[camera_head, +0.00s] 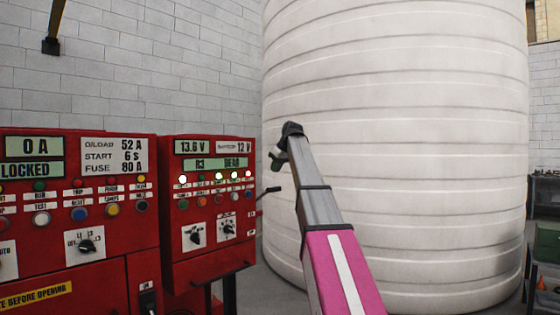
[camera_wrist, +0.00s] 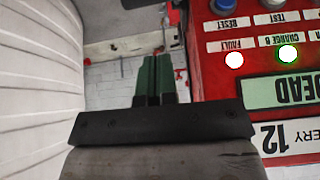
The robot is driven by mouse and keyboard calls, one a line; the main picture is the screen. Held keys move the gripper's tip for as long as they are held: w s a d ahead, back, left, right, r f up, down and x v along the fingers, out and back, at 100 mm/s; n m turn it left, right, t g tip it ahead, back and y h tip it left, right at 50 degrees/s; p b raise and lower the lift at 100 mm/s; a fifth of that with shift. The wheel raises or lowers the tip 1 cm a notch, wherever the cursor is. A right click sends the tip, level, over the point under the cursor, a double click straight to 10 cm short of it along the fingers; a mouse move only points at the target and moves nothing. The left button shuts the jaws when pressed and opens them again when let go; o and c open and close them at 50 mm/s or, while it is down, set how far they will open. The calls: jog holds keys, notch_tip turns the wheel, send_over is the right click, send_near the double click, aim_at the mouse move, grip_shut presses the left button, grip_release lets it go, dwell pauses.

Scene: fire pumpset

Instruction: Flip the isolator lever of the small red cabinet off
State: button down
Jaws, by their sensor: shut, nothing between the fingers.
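The small red cabinet (camera_head: 208,258) stands left of centre in the head view, with two displays, rows of lamps and buttons, and two black rotary knobs. A thin black lever (camera_head: 268,191) sticks out from its right side and looks tilted up to the right. My gripper (camera_head: 275,160) is just above and right of that lever, apart from it in the picture. In the wrist view my gripper (camera_wrist: 154,62) shows its green fingers together and empty, beside the red cabinet front (camera_wrist: 210,78). I cannot make out the lever clearly in the wrist view.
A large ribbed white tank (camera_head: 410,120) stands close behind and right of my arm. A bigger red cabinet (camera_head: 110,255) adjoins on the left. A grey block wall (camera_head: 150,60) is behind. Shelving (camera_head: 545,195) stands at the far right. A narrow gap separates small cabinet and tank.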

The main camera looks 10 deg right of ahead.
aim_at(276, 188)
jog(key=f, duration=0.4)
jog(key=shift+w+a+f, duration=0.1)
jog(key=shift+w+a, duration=0.1)
jog(key=shift+w, duration=0.05)
jog(key=shift+s+d+f, duration=0.1)
jog(key=shift+f, duration=0.75)
notch_tip(276, 188, down, 22)
jog(key=s+d+t+y, duration=0.1)
jog(key=s+t+y, duration=0.1)
jog(key=t+y, duration=0.3)
jog(key=shift+d+t+y, duration=0.3)
jog(key=shift+t, duration=1.1)
